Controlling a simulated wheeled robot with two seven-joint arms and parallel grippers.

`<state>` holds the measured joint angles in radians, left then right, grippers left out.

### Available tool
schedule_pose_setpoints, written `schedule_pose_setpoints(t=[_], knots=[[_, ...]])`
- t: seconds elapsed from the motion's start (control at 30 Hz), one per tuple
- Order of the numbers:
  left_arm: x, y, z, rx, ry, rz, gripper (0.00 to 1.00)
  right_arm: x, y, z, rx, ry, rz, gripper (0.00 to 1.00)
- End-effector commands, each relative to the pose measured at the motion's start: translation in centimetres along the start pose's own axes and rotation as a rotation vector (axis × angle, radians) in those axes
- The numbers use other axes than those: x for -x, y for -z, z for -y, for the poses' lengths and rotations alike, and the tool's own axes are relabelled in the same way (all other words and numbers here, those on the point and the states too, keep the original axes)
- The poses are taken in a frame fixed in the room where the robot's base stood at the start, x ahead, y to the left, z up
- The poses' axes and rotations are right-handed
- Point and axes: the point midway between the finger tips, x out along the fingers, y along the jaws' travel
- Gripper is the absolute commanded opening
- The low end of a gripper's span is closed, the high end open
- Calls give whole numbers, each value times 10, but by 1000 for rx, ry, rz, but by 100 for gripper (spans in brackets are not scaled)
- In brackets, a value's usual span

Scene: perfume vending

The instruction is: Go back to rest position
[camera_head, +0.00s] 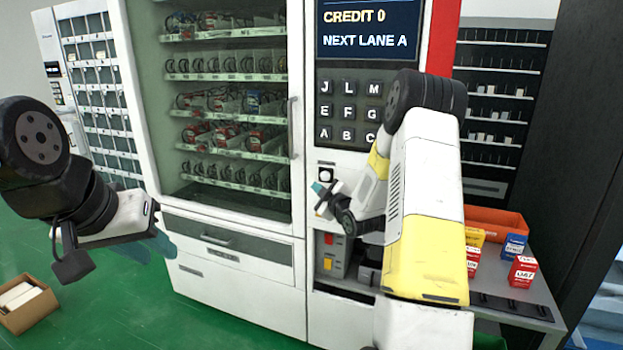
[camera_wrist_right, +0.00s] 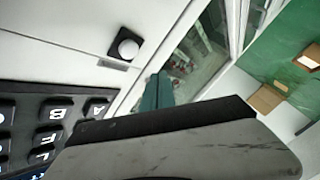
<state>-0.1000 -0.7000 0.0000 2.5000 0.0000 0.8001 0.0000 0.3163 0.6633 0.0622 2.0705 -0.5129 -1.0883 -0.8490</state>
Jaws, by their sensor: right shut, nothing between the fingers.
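My right gripper (camera_head: 319,188) is shut and empty in front of the vending machine, just below a round white button (camera_head: 325,174) under the keypad. In the right wrist view its dark teal fingers (camera_wrist_right: 155,92) point at the white machine front, with the button (camera_wrist_right: 128,49) up and to the left; they look apart from it. My left arm comes in at the left edge. My left gripper (camera_head: 163,243) hangs left of the machine's lower front, partly hidden by its own wrist, so its jaws are unclear.
The vending machine (camera_head: 150,130) has a glass door and a keypad (camera_head: 348,108); its display reads "CREDIT 0" and "NEXT LANE A". At right, a table (camera_head: 540,297) holds an orange bin (camera_head: 505,222) and small boxes (camera_head: 522,271). A cardboard box (camera_head: 30,315) sits on the green floor.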

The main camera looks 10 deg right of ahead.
Motion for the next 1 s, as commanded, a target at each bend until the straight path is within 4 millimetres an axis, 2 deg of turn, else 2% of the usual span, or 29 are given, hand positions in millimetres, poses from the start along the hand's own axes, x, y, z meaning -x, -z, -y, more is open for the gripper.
schedule_pose_setpoints(t=[0.17, 0.27, 0.37, 0.47, 0.57, 0.73, 0.87, 1.0], knots=[[0, 0, 0, 0, 0, 0, 30, 0, 1, -1, -1, 1, 1, 0], [0, 0, 0, 0, 0, 0, 30, 2, 9, -7, -11, 13, 18, 0], [0, 0, 0, 0, 0, 0, 30, 10, 25, -20, -45, 43, 70, 0], [0, 0, 0, 0, 0, 0, 30, 29, 48, -36, -110, 83, 155, 0], [0, 0, 0, 0, 0, 0, 30, 58, 71, -48, -197, 121, 252, 0], [0, 0, 0, 0, 0, 0, 30, 123, 106, -55, -370, 173, 413, 0], [0, 0, 0, 0, 0, 0, 30, 184, 131, -50, -518, 211, 530, 0], [0, 0, 0, 0, 0, 0, 30, 256, 155, -32, -687, 259, 651, 0]])
